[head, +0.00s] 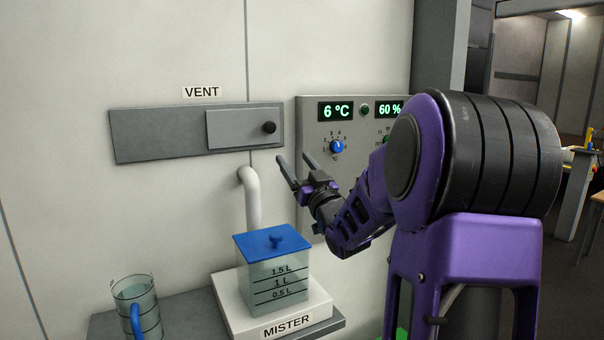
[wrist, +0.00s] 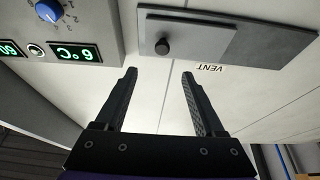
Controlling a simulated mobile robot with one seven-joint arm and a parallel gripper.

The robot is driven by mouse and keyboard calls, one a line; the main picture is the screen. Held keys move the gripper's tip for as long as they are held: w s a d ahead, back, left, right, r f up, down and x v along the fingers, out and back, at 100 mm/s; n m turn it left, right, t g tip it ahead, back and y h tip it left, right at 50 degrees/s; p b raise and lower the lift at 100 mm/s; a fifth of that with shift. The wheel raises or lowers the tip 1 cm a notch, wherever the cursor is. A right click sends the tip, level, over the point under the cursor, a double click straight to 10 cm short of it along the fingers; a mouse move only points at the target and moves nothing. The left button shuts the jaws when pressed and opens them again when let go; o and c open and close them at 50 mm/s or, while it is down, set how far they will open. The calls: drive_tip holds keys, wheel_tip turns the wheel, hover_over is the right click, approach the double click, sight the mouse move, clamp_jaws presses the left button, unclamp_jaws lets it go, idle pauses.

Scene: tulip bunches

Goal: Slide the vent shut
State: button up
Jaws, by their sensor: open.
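The vent is a dark grey plate (head: 158,133) on the pale wall under a VENT label (head: 202,92). Its lighter grey sliding panel (head: 232,129) sits at the right part of the plate and bears a round black knob (head: 269,127) near its right end. The wrist view is turned upside down and shows the panel (wrist: 197,33), the knob (wrist: 162,46) and the label (wrist: 209,68). My gripper (head: 299,169) is open and empty, below and to the right of the knob, apart from it. Its two black fingers (wrist: 158,72) point toward the wall.
A control panel (head: 322,155) with a 6 °C display and dial is right of the vent. Below are a white pipe (head: 251,200), a mister tank with a blue lid (head: 271,241) on a white base (head: 235,307), and a measuring jug (head: 148,302).

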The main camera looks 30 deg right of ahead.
drive_tip(key=shift+v, duration=1.5)
